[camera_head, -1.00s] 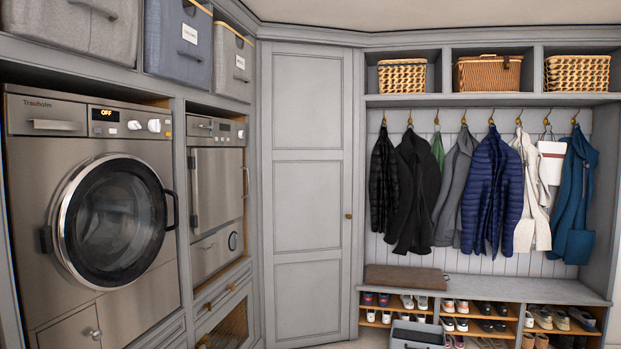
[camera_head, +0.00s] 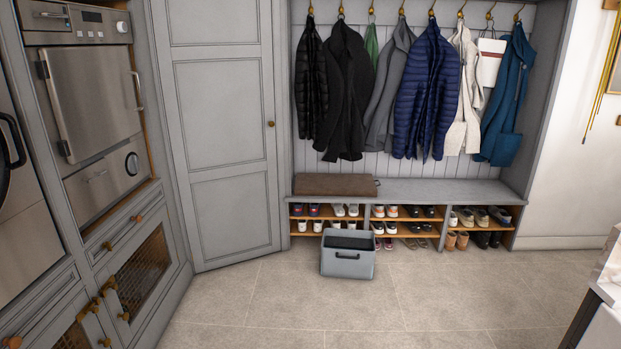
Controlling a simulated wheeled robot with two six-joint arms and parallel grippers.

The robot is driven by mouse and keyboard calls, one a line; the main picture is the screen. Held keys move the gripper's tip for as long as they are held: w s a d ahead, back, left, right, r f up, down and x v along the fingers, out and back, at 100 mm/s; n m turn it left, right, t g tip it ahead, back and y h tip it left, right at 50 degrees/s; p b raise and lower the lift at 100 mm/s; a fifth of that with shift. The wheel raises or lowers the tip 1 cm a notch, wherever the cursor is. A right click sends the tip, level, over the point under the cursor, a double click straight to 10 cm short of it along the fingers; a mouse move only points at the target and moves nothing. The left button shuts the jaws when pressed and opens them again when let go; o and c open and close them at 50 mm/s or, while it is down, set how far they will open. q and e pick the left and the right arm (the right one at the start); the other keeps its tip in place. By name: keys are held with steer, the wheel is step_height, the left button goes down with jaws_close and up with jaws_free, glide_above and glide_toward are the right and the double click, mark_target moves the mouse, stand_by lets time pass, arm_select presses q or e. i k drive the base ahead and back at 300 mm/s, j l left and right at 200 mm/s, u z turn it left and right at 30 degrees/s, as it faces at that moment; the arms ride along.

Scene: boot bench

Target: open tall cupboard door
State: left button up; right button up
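The tall cupboard door (camera_head: 220,130) is a grey panelled door in the corner, between the appliance wall and the coat bench. It looks shut. Its small round brass knob (camera_head: 271,124) is on its right edge. The top of the door is cut off by the frame. Neither of my grippers shows in the head view.
A grey bin (camera_head: 347,254) stands on the floor before the bench (camera_head: 437,191), right of the door. Drawers and mesh-front cabinets (camera_head: 144,272) line the left. A counter corner (camera_head: 602,290) juts in at lower right. The tiled floor (camera_head: 300,308) before the door is clear.

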mark_target(215, 58)
steer(key=i+z, duration=0.25)
steer(key=i, duration=1.75)
